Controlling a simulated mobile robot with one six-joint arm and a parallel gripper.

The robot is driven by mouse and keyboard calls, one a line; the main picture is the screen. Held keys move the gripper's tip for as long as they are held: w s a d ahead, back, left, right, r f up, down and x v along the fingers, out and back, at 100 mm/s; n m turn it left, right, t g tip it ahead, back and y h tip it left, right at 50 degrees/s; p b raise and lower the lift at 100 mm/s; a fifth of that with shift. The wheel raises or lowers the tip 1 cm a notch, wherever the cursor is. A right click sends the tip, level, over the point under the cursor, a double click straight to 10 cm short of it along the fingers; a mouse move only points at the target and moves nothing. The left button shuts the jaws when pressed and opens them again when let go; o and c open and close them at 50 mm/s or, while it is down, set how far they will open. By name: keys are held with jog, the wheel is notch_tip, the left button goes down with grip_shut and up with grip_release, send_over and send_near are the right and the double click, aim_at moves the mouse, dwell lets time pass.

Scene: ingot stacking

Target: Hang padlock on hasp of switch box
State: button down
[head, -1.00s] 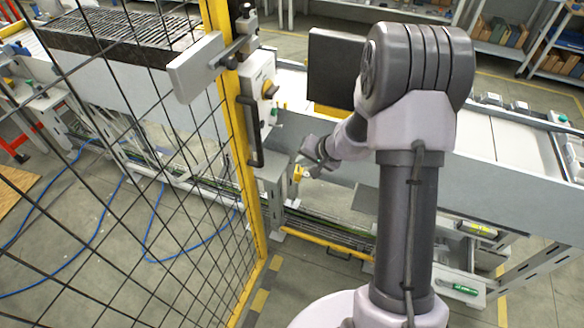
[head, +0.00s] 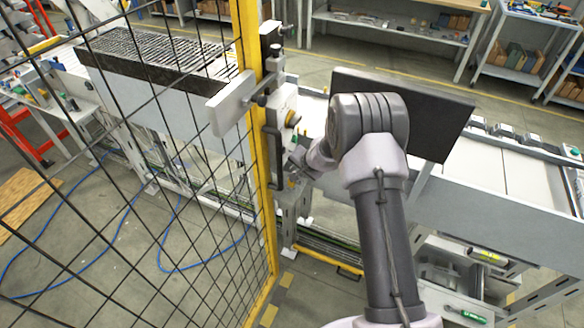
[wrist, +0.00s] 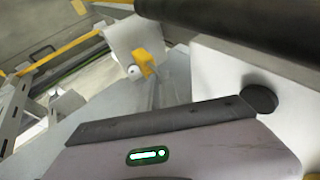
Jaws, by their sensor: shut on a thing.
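In the wrist view a yellow piece (wrist: 146,62) with a pale round end shows in front of a whitish block. I cannot tell whether this is the padlock or the knob. The hasp is too small to tell.
The yellow post (head: 262,190) and black mesh fence (head: 150,170) stand left of my gripper. A dark handle (head: 273,150) is on the post. A dark panel (head: 430,115) stands behind my arm, over the conveyor (head: 480,205). Blue hoses lie on the floor behind the mesh.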

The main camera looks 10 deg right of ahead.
jog(key=shift+w+a+f+p, duration=0.1)
jog(key=shift+w+a+p, duration=0.55)
jog(key=shift+w, duration=0.2)
notch_tip(320, 180, down, 4)
jog(key=shift+r+b, duration=0.25)
jog(key=shift+b, duration=0.9)
jog(key=shift+r, duration=0.15)
jog(key=c, duration=2)
grip_release()
jog(key=o, duration=0.4)
jog(key=shift+p, duration=0.5)
